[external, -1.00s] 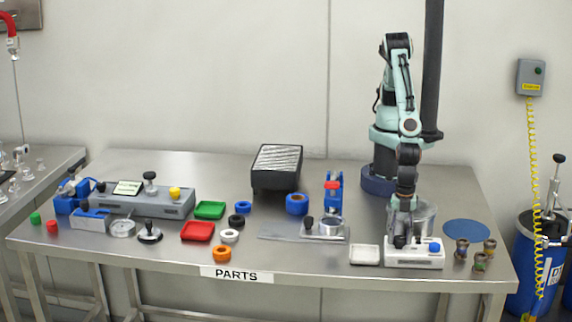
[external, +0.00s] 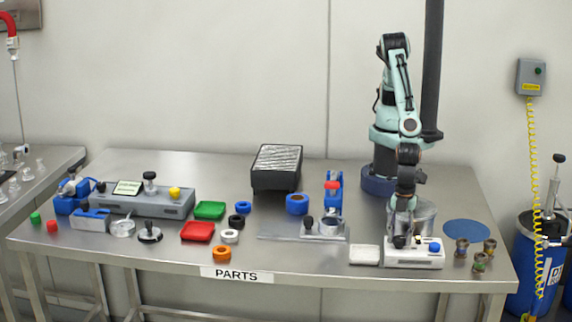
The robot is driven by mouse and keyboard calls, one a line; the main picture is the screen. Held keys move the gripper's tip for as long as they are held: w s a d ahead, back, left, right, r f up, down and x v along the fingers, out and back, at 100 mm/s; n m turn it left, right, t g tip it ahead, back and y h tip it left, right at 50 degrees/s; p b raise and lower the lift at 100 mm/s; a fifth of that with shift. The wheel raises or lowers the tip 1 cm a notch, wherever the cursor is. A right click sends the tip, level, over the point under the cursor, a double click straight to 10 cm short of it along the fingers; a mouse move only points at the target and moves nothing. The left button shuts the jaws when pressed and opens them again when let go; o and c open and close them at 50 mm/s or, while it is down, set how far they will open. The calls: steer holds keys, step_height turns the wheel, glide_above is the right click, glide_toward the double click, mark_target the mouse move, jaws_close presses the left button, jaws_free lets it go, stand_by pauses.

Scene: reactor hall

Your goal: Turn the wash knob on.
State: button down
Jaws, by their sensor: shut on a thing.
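A white wash unit (external: 415,260) stands near the front right edge of the table, with a metal basin (external: 425,218) behind its panel. The panel carries a black knob (external: 399,242) at the left and a blue knob (external: 434,247) at the right. My gripper (external: 402,234) points down over the left part of the panel and is shut on the black knob. The fingers partly hide this knob. I cannot read any marking on the panel or which way the knob points.
A white tray (external: 364,254) sits close to the left of the unit. Several small patterned cylinders (external: 480,259) and a blue disc (external: 467,230) lie to the right. A metal plate with a fixture (external: 323,229) is farther left.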

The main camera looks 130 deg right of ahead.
mark_target(396, 235)
steer(key=c, duration=0.8)
jaws_free()
step_height(396, 235, up, 12)
steer(key=shift+f, duration=0.1)
